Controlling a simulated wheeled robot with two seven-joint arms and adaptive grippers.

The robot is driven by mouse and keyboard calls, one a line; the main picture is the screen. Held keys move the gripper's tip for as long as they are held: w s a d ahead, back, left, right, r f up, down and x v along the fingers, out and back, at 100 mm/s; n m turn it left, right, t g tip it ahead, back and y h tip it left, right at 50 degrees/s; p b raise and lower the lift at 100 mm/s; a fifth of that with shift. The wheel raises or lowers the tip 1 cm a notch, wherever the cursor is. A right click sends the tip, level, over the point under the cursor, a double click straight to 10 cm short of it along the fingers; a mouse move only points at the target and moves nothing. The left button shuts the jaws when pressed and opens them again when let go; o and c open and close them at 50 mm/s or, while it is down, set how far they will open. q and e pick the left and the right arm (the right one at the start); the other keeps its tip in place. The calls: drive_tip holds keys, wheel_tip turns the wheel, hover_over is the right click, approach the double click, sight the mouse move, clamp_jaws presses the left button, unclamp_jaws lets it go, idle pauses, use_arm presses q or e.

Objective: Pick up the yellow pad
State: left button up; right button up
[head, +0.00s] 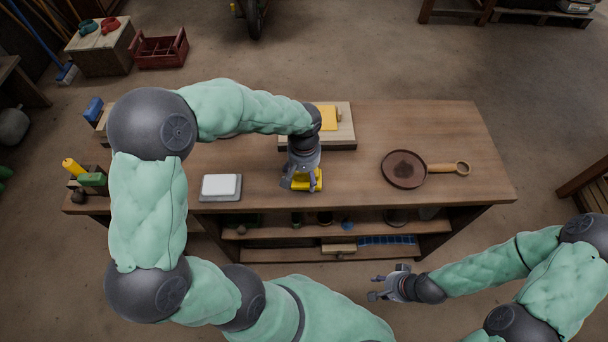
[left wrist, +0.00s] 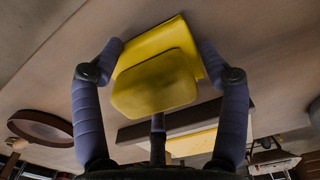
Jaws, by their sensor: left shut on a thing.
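My left gripper (head: 302,184) is low over the front middle of the workbench. It is shut on a yellow pad (head: 317,180). In the left wrist view the yellow pad (left wrist: 155,82) sits between the fingers, a rounded block in front of a wider yellow slab. I cannot tell whether it touches the bench top. Another flat yellow piece (head: 328,117) lies on a pale board behind the gripper, partly hidden by my left arm. My right gripper (head: 376,288) is open and empty in front of the bench, below its top.
The pale board (head: 344,137) lies at the bench's back middle. A white block on a grey plate (head: 220,196) is left of the gripper. A round brown pan (head: 404,169) with a wooden handle is to the right. The bench's (head: 450,125) right end is clear.

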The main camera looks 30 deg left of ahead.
use_arm(q)
drive_tip(key=w+r+p, duration=0.1)
drive_tip(key=r, duration=0.1)
drive_tip(key=w+d+r+p, duration=0.1)
drive_tip(key=w+r, duration=0.1)
drive_tip(key=r, duration=0.1)
drive_tip(key=w+d+r+p, duration=0.1)
drive_tip(key=r, duration=0.2)
drive_tip(key=shift+w+d, duration=0.15)
drive_tip(key=shift+w, duration=0.1)
drive_tip(key=w+d+r+p, duration=0.2)
drive_tip(key=w+d+r, duration=0.1)
drive_tip(key=w, duration=0.5)
drive_tip(key=shift+d+r, duration=0.35)
drive_tip(key=shift+d, duration=0.3)
